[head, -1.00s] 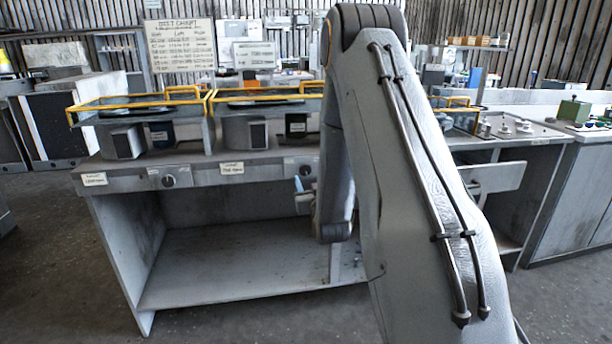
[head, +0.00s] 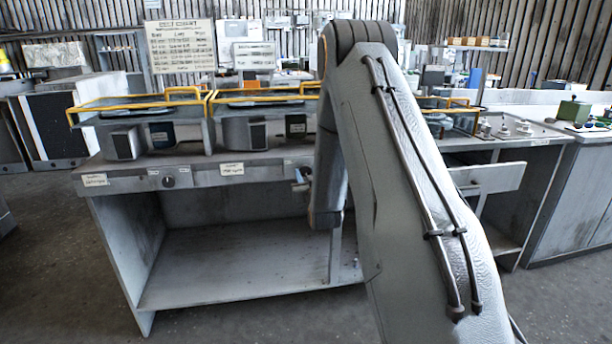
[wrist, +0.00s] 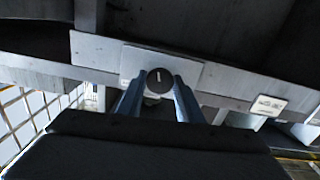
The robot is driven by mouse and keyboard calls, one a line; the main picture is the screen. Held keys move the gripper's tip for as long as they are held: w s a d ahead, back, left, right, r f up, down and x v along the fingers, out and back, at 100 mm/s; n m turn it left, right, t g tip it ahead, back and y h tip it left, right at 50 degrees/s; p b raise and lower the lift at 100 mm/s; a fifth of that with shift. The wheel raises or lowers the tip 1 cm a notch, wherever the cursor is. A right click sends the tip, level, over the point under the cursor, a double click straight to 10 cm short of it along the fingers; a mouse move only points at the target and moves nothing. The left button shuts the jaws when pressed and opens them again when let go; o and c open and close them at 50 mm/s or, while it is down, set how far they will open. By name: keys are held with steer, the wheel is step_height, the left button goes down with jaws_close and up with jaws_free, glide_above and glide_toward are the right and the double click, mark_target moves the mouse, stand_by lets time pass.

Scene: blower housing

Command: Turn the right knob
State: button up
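The right knob (wrist: 159,82) is dark and round with a short white mark. It sits on a pale plate on the bench's front panel in the wrist view. My gripper (wrist: 159,88) has two blue fingers, one on each side of the knob; they look open, and I cannot tell if they touch it. In the head view my gripper (head: 301,182) is at the panel, partly hidden by my arm. The left knob (head: 168,181) is on the same panel, farther left.
The grey bench front (head: 200,174) carries paper labels. Yellow-railed blower units (head: 262,96) stand on the bench, with an open shelf (head: 230,275) below. A panel (head: 490,178) juts out at right.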

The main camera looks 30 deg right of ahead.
steer(key=shift+n, duration=0.3)
steer(key=n+b, duration=0.1)
steer(key=n, duration=0.4)
steer(key=n+b, duration=0.1)
steer(key=n, duration=0.4)
steer(key=shift+n, duration=0.4)
steer(key=n+b, duration=0.1)
steer(key=n, duration=0.4)
steer(key=shift+r+b, duration=0.1)
steer(key=shift+b, duration=0.25)
steer(key=n+b, duration=0.1)
steer(key=n, duration=0.4)
steer(key=shift+n, duration=0.4)
steer(key=o, duration=1.1)
steer(key=shift+c, duration=0.2)
